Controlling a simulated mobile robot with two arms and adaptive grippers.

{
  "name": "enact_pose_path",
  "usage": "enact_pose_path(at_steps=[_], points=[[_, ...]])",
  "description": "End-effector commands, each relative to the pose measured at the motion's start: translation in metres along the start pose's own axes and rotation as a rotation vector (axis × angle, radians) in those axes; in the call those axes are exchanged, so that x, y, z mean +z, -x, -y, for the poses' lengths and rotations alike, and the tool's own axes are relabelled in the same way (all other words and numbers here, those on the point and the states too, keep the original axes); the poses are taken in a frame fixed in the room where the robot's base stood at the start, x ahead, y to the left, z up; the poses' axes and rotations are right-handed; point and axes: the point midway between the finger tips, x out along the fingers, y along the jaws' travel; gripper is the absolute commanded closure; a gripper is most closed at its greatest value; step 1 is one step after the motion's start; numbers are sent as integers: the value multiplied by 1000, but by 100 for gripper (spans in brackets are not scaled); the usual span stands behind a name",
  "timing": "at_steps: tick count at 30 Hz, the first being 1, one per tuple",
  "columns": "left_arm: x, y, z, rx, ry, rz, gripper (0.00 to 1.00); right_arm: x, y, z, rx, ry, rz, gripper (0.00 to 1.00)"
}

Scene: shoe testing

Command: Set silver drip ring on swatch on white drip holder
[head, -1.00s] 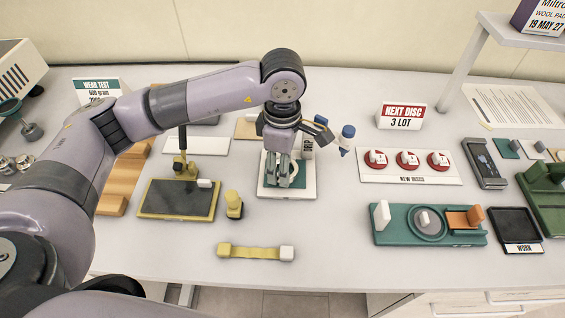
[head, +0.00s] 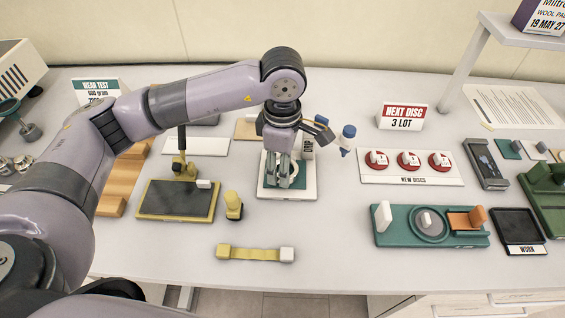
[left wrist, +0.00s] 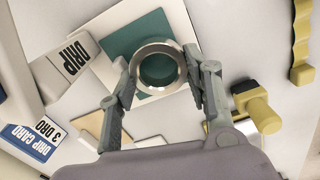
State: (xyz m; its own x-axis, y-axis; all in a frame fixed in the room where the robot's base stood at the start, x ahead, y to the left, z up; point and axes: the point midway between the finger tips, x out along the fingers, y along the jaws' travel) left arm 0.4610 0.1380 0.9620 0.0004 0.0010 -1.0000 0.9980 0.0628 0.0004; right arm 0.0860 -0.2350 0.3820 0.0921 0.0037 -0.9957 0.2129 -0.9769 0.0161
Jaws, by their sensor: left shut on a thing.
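The silver drip ring (left wrist: 181,72) shows between the fingers of my left gripper (left wrist: 158,74) in the left wrist view. The gripper is shut on it. Under the ring is the green swatch (left wrist: 120,43) on the white drip holder (left wrist: 101,28). The ring surrounds part of the swatch in this view; I cannot tell if it touches it. In the head view my left gripper (head: 285,178) is over the white drip holder (head: 309,192) and hides most of the swatch and ring. My right gripper is not in view.
A black pad in a yellow frame (head: 165,203) and a small yellow piece (head: 233,206) stand left of the holder. A blue-capped bottle (head: 348,133) is behind right. A yellow strip (head: 255,254) lies in front. A white new-disc tray (head: 375,180) is right.

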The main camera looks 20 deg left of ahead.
Motion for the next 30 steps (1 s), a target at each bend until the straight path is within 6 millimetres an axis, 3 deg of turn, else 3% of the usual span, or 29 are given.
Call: enact_pose_path(at_steps=[30], points=[[0,-5,2,-8,-1,-3,85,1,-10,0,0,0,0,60]])
